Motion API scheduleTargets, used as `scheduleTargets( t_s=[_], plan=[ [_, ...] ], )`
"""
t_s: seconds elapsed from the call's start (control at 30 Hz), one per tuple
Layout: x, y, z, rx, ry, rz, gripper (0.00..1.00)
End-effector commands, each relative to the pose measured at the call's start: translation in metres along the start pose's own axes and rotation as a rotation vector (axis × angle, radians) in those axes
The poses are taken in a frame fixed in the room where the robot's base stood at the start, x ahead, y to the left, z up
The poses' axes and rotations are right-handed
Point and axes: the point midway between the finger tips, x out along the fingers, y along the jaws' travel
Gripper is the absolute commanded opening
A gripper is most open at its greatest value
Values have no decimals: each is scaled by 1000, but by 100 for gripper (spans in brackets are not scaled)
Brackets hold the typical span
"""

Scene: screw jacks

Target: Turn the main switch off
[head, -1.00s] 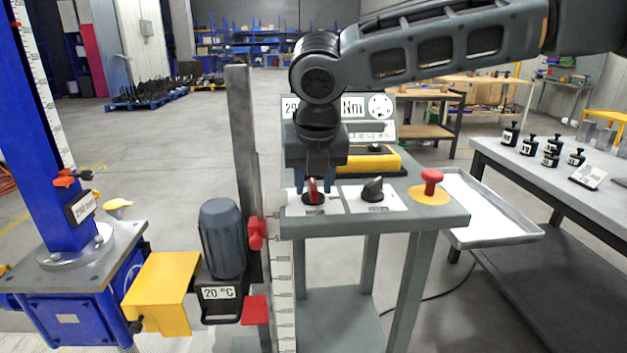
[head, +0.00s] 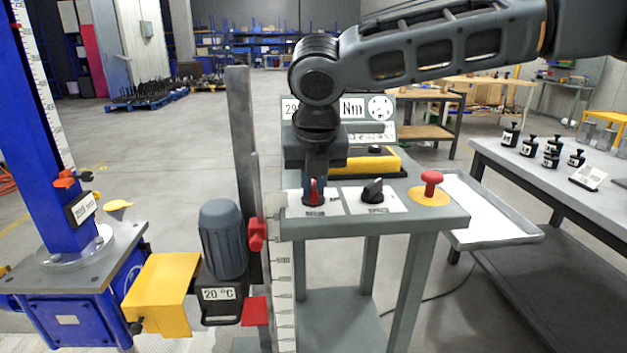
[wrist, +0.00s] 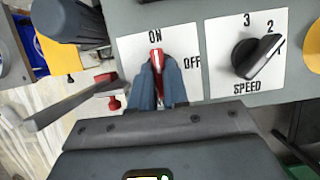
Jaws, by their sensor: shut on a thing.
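The main switch is a red-handled rotary knob (wrist: 156,60) on a white plate (wrist: 133,50) marked ON and OFF in the wrist view. Its red handle points up toward ON, with OFF to its right. In the head view the red handle (head: 314,188) stands on the left of the grey console top. My gripper (wrist: 158,75) is shut on the red handle, with one blue-grey finger on each side. In the head view my gripper (head: 315,185) reaches down from above. The fingers hide the lower part of the knob.
Right of the switch is a black SPEED knob (wrist: 257,55), pointing near 2. Further right are a red mushroom button (head: 432,182) on a yellow plate and a tray (head: 490,242). A yellow-black box (head: 368,162) sits behind. A grey motor (head: 222,240) stands left.

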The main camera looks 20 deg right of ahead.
Motion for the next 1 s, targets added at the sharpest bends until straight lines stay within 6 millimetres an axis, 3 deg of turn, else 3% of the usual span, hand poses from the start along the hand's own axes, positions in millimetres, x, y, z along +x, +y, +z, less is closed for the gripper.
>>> scheduleTargets(
  t_s=[0.37, 1.0],
  plan=[
    [-5, 3, 2, 169, 4, -66, 0],
    [-4, 5, 3, 725, 5, -301, 0]
  ],
)
